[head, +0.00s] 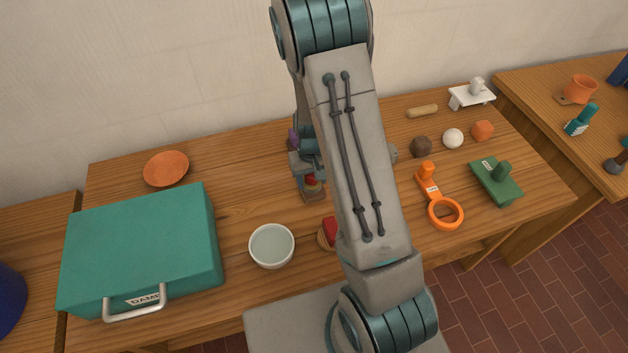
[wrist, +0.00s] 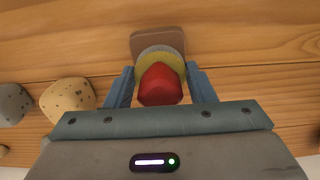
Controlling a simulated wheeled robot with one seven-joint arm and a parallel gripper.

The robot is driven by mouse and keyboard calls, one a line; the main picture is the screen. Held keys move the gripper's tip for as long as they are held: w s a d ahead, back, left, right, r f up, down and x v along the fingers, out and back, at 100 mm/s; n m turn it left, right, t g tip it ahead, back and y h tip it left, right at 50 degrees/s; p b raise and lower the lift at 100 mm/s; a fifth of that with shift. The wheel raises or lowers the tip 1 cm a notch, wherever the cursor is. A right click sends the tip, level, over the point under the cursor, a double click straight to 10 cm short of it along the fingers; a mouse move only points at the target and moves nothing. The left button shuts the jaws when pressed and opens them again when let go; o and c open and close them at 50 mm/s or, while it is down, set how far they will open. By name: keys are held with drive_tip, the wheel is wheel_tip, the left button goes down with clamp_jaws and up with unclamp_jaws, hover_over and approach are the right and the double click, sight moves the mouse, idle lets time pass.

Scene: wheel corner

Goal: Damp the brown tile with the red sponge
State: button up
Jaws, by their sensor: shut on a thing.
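The red sponge (wrist: 160,86), a red knob on a round yellow pad, is between the fingers of my gripper (wrist: 161,88), which is shut on it. The brown tile (wrist: 158,38) lies flat on the table directly under the pad, its far part showing past it. In the head view, my gripper (head: 309,168) points down behind my arm, with the red sponge (head: 313,183) just over the brown tile (head: 314,198). The pad looks to be on or very close to the tile; I cannot tell if it touches.
A white bowl (head: 271,246) and a teal case (head: 140,250) stand to the left. A red piece (head: 330,229) is partly hidden by my arm. An orange ring tool (head: 445,212) and a green float (head: 495,182) lie right. A speckled stone (wrist: 68,97) is left of my gripper.

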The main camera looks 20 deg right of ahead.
drive_tip(key=shift+w+r, duration=0.1)
drive_tip(key=shift+w, duration=0.8)
drive_tip(key=shift+d+b, duration=0.3)
drive_tip(key=shift+d, duration=0.6)
drive_tip(key=shift+s+f+b, duration=0.15)
drive_tip(key=shift+s+b, duration=0.05)
drive_tip(key=shift+s, duration=0.55)
drive_tip(key=shift+s+f+b, duration=0.1)
drive_tip(key=shift+s+b, duration=0.05)
drive_tip(key=shift+s, duration=0.55)
drive_tip(key=shift+s+r, duration=0.1)
drive_tip(key=shift+s, duration=1.1)
wheel_tip(320, 180, up, 6)
drive_tip(key=p, duration=0.4)
drive_tip(key=shift+d+r, duration=0.1)
drive_tip(key=shift+w, duration=0.1)
